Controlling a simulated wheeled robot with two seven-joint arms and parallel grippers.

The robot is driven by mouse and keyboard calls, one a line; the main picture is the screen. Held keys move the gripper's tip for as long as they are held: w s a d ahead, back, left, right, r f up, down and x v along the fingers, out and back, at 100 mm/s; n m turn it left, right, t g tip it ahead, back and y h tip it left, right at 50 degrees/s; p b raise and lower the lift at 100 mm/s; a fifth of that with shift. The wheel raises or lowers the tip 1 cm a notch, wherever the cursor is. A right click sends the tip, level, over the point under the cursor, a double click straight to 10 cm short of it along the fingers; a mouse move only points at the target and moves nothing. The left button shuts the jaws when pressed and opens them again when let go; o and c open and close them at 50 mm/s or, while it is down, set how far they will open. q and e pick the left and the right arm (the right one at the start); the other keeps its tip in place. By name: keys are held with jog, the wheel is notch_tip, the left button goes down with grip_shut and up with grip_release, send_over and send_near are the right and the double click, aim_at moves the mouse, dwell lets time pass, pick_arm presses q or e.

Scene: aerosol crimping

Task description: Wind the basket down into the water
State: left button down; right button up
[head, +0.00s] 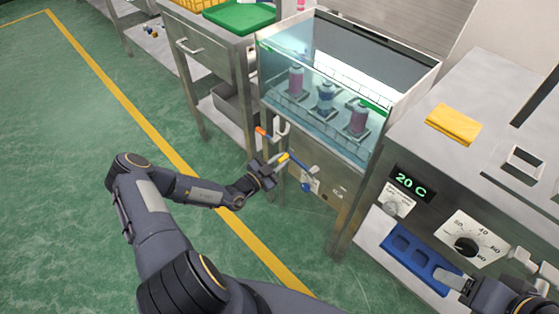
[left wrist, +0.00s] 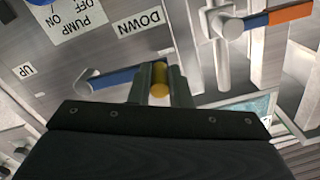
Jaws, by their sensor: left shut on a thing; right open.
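A glass-fronted water tank (head: 271,69) stands at the top centre of the head view. A wire basket inside it carries three aerosol cans, including a blue one (head: 325,97) and a purple one (head: 358,121); how deep they sit is unclear. A crank with a blue arm (head: 297,166) and yellow knob (head: 284,157) is on the panel below. My left gripper (head: 276,161) is shut on the yellow knob, which shows between the fingers in the left wrist view (left wrist: 160,80). My right gripper (head: 457,280) is open at the lower right, beside a blue tray (head: 421,262).
The panel has UP, DOWN (left wrist: 140,24) and PUMP labels. An orange-tipped lever (head: 262,133) and pipes are close left of the crank. A machine reading 20 C (head: 411,186) with a yellow cloth (head: 453,124) stands right. Green floor (head: 60,150) is free at left.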

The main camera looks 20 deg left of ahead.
pick_arm(q)
jog(key=shift+a+f, duration=0.15)
jog(key=shift+f, duration=0.1)
jog(key=c, duration=1.5)
grip_release()
jog(key=shift+o, duration=0.7)
jog(key=shift+r, duration=0.1)
jog(key=shift+s, duration=0.1)
jog(key=v, duration=0.7)
jog(key=shift+s, duration=0.3)
